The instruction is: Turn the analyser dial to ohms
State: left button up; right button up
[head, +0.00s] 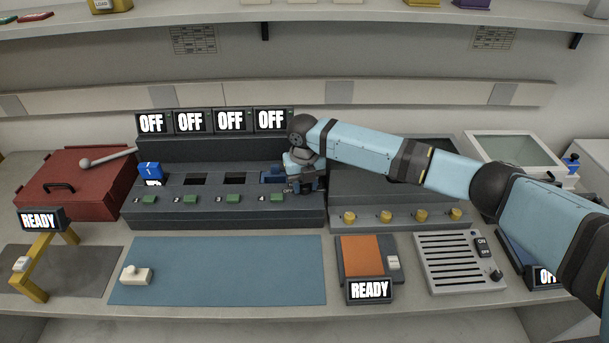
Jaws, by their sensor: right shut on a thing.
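The battery analyser (222,205) is a long dark unit at the back, left of centre, with several bays and green buttons. Its screens (230,120) all read OFF. My right gripper (304,188) points down at the right end of its top and is shut on the analyser dial. The dial is hidden by the fingers; a small OFF mark shows just to their left. The dial's other marks and pointer cannot be read. My left gripper is not in view.
A blue battery (150,170) stands in the leftmost bay, and a blue part (272,176) shows in the rightmost bay. A red toolbox (80,185) is at left. The blue mat (220,270) in front is mostly clear.

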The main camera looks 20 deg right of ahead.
jog(key=m+p, duration=0.2)
jog(key=p, duration=0.1)
jog(key=shift+r+m, duration=0.35)
jog(key=shift+m, duration=0.05)
jog(key=m+p, duration=0.6)
jog(key=shift+f, duration=0.1)
jog(key=shift+m+p, duration=0.75)
jog(key=shift+m, duration=0.35)
jog(key=shift+m+p, duration=0.55)
jog(key=shift+m, duration=0.15)
jog(key=shift+w+f+m+p, duration=0.15)
jog(key=shift+m+p, duration=0.6)
jog(key=shift+m, duration=0.55)
jog(key=o, duration=0.9)
notch_tip(320, 180, up, 14)
jog(key=shift+f+b, duration=0.1)
jog(key=shift+b, duration=0.75)
